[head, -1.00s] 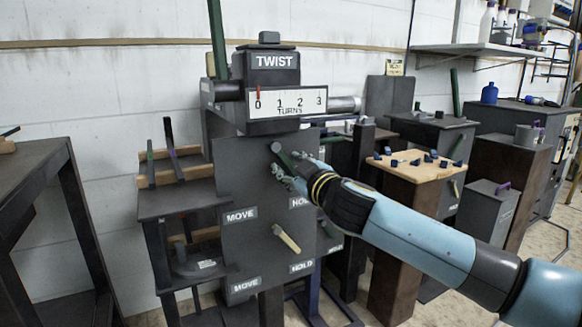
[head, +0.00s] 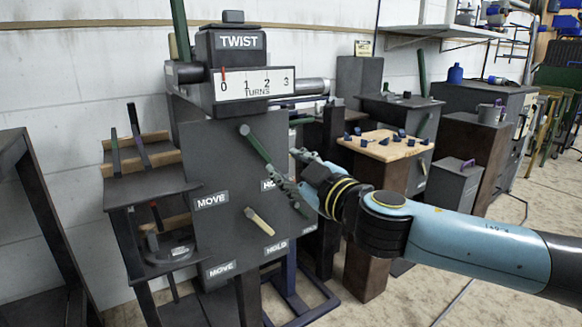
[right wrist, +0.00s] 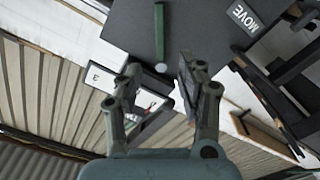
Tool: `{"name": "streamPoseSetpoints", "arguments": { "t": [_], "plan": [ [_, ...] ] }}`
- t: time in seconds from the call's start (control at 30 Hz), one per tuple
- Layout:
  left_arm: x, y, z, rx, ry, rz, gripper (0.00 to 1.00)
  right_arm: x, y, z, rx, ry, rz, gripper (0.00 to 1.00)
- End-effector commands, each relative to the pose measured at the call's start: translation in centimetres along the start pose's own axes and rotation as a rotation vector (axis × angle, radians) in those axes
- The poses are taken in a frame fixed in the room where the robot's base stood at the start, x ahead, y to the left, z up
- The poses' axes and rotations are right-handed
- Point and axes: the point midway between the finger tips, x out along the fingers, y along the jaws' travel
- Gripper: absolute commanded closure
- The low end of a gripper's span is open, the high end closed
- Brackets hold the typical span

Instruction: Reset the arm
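The gate station has a dark panel (head: 205,160) topped by a TWIST sign (head: 238,41) and a TURNS scale (head: 255,84), its red pointer at 0. A green lever (head: 258,148) slants down to the right across the panel. A pale handle (head: 260,221) sticks out lower down, between MOVE and HOLD labels. My right gripper (head: 298,178) is at the panel's right side, beside the lever. In the right wrist view its fingers (right wrist: 160,72) are open and apart, with the green lever (right wrist: 160,28) pointing into the gap between the tips. My left gripper is out of view.
A dark side stand (head: 150,190) with slotted wooden racks is left of the panel. A wooden-topped stand (head: 385,146) with small dark pieces is to the right. A dark table frame (head: 30,200) is at far left. Floor is free at lower right.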

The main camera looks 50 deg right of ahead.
Motion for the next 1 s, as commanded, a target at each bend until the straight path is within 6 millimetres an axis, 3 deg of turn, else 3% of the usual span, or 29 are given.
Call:
{"name": "streamPoseSetpoints", "arguments": {
  "t": [0.7,0.77,0.87,1.0],
  "plan": [
    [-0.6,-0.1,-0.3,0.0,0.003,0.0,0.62,-0.3,0.3,-0.6,0.023,-0.003,0.012,0.62],
    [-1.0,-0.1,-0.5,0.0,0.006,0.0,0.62,-0.2,-0.1,1.3,0.041,-0.054,0.02,0.62],
    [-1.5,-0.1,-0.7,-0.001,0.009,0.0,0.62,-0.4,-1.9,6.9,0.086,-0.188,0.008,0.62],
    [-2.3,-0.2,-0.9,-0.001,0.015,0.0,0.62,-3.0,-6.4,17.2,0.14,-0.436,-0.052,0.62]
  ]
}}
